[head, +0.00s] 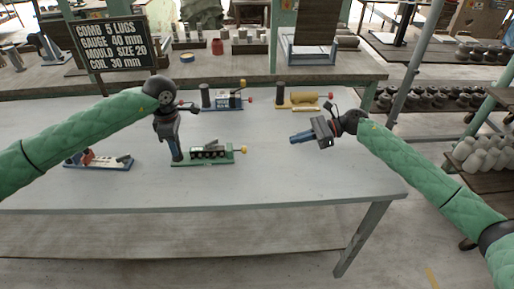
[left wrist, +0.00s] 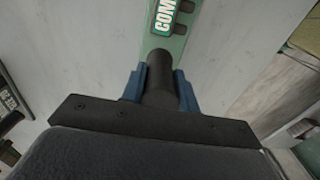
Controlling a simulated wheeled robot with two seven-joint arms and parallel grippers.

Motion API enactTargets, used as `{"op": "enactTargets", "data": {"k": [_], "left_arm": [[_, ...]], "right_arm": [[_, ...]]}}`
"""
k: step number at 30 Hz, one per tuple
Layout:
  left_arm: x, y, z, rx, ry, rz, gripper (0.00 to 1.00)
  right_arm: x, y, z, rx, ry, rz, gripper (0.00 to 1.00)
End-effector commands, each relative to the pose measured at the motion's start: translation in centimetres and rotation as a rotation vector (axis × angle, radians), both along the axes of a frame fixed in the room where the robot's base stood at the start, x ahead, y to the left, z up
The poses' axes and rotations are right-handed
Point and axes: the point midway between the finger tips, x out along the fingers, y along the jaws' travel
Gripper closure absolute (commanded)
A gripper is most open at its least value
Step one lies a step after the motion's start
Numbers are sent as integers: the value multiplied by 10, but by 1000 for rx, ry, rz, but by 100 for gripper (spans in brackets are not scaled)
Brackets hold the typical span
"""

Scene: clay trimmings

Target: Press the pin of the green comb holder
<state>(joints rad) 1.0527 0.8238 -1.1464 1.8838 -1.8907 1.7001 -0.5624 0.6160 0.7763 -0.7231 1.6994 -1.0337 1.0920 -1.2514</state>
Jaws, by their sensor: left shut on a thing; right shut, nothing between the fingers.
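The green comb holder (head: 210,156) lies on the table, with a dark toothed comb on top and a yellow knob (head: 243,149) at its right end. My left gripper (head: 177,158) is at its left end, pointing down. In the left wrist view its blue fingers (left wrist: 160,92) are shut on a dark upright cylinder (left wrist: 160,70) at the end of the green base (left wrist: 168,42), which carries white lettering. My right gripper (head: 292,138) is shut and empty, its blue fingers pointing left, to the right of the yellow knob and apart from it.
Behind stand a blue holder (head: 226,104) and a yellow holder (head: 300,104), each with a dark cylinder and red knob. Another blue-based holder (head: 105,163) lies at the left. A sign (head: 112,43) stands at the back left. The front table surface (head: 250,190) is clear.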

Motion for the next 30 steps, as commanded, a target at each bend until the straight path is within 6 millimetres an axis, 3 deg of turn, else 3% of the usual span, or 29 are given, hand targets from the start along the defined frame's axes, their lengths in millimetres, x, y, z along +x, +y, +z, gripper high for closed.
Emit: {"op": "enactTargets", "data": {"k": [5,11,25,30], "left_arm": [[0,0,0,0,-1,0,100],[0,0,0,0,-1,0,100],[0,0,0,0,-1,0,100],[0,0,0,0,-1,0,100]], "right_arm": [[0,2,0,0,1,0,100],[-1,20,-6,1,2,2,100],[-4,98,-30,1,1,2,100],[-5,121,-29,1,0,1,100]]}}
